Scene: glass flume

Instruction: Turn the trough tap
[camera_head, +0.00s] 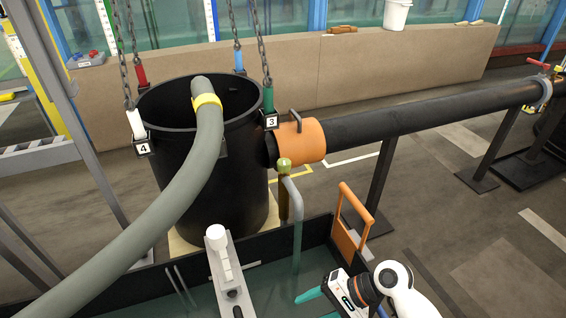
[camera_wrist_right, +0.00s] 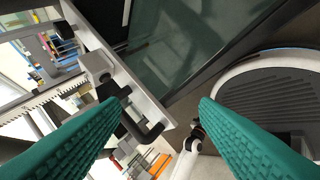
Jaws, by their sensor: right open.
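The black-walled trough (camera_head: 322,230) holds greenish water at the bottom of the head view. A bent grey pipe (camera_head: 296,228) stands at its far edge with a small yellow-green knob (camera_head: 284,163) on top; this looks like the trough tap, but I cannot be sure. My right gripper (camera_head: 318,305) is open and empty, with teal fingers low over the trough, nearer than the pipe and apart from it. In the right wrist view the open fingers (camera_wrist_right: 164,106) frame a metal bracket (camera_wrist_right: 118,80) with a black bent rod (camera_wrist_right: 146,130). My left gripper is out of view.
A metal bar with a white knob (camera_head: 216,238) crosses the trough left of my right gripper. An orange handle (camera_head: 350,225) rises at the trough's right corner. A black tank (camera_head: 215,185) with a hose (camera_head: 185,185) and a long black pipe (camera_head: 420,110) stand behind.

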